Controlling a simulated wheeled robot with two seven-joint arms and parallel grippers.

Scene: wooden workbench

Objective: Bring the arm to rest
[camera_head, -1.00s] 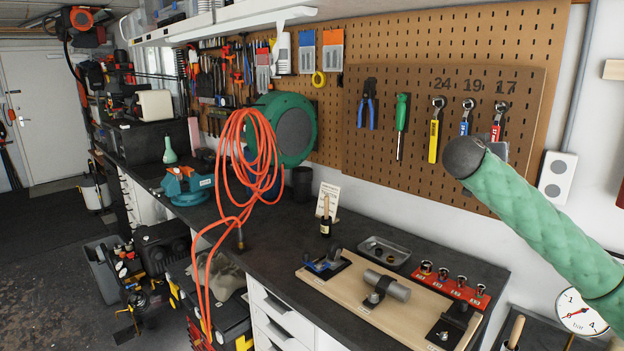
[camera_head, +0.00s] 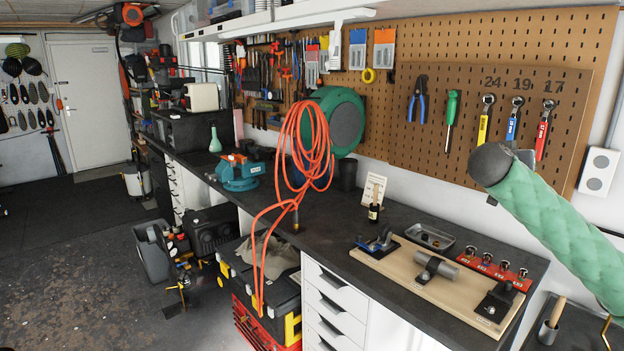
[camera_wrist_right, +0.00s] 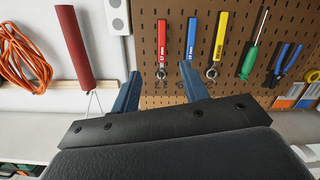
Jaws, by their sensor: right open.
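My right arm (camera_head: 555,220) in its green padded sleeve comes in from the right edge of the head view. It is raised in front of the pegboard, with a dark rounded end (camera_head: 490,164) below the hanging wrenches. Its gripper is mostly hidden behind that end in the head view. In the right wrist view my right gripper (camera_wrist_right: 160,76) has its two blue fingers apart, with nothing between them but the board behind. My left arm and gripper are not in view.
The pegboard (camera_head: 468,145) holds pliers (camera_head: 417,98), a green screwdriver (camera_head: 452,107) and wrenches (camera_head: 514,118). Below, the dark workbench (camera_head: 335,225) carries a wooden board (camera_head: 390,265) with clamps and a red socket rack (camera_head: 493,267). An orange hose (camera_head: 312,150) hangs left. Floor at left is open.

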